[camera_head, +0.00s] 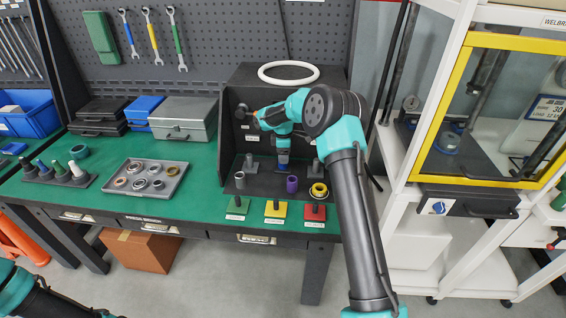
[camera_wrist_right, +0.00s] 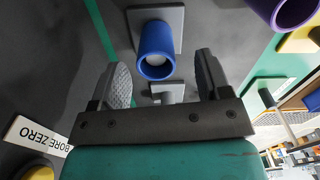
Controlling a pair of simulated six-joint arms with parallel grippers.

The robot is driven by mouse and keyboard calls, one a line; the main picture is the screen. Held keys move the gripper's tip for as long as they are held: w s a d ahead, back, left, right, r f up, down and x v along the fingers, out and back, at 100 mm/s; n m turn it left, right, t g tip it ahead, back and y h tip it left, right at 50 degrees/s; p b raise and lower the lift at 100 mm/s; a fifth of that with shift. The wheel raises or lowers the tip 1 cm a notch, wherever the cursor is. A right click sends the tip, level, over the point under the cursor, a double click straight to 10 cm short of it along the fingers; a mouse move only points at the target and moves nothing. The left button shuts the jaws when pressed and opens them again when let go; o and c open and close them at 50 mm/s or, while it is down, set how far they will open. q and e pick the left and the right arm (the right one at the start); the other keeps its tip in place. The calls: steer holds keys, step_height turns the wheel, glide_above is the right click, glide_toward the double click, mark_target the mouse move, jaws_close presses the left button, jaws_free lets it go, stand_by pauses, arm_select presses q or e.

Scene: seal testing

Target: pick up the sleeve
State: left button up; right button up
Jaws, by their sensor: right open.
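A blue sleeve (camera_wrist_right: 154,52) stands on a grey square plate in the right wrist view. Its open end faces the camera, with a pale round post top inside. My right gripper (camera_wrist_right: 164,82) is open, its two grey ribbed fingers on either side of the sleeve, apart from it. In the head view the blue sleeve (camera_head: 283,167) shows only partly below my right wrist. A purple sleeve (camera_head: 292,184) stands in front of it and also shows in the wrist view (camera_wrist_right: 288,8). Part of my left arm shows at the lower left; its gripper is out of view.
A grey sleeve (camera_head: 239,180) and a yellow ring (camera_head: 319,190) stand to either side. Green, yellow (camera_head: 276,211) and red plates with posts line the front edge. A tray of rings (camera_head: 146,179) lies left. Dark panels enclose the back and left side of the station.

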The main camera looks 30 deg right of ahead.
steer(key=shift+w+f, duration=0.2)
steer(key=shift+f, duration=2.35)
steer(key=shift+c, duration=0.3)
steer(key=c, duration=1.1)
